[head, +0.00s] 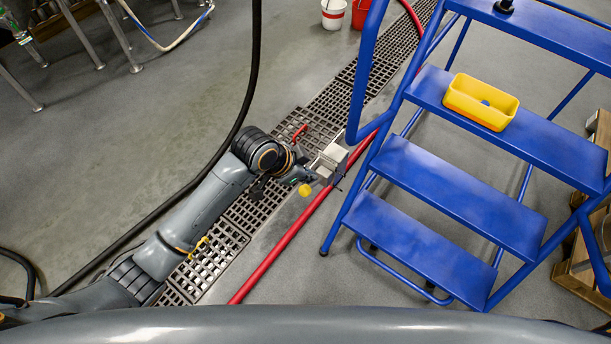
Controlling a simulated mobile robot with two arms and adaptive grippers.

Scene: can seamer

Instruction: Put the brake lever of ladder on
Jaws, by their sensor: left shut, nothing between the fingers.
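The blue rolling ladder (435,180) stands at the right, its steps rising toward the upper right. My left gripper (333,168) is beside the ladder's left side rail, above the red hose. It is shut with nothing seen between its fingers. A small yellow round piece (305,190) shows just below the wrist, and a small red piece (300,131) shows just above it. I cannot tell whether either is the ladder's brake lever; the lever is not clearly visible and may be hidden by the gripper. My right gripper is not in view.
A yellow bin (480,101) sits on an upper step. A red hose (272,257) and a black hose (178,192) cross the floor beside a drain grate (220,241). White and red buckets stand at the top. Wooden pallets are at right.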

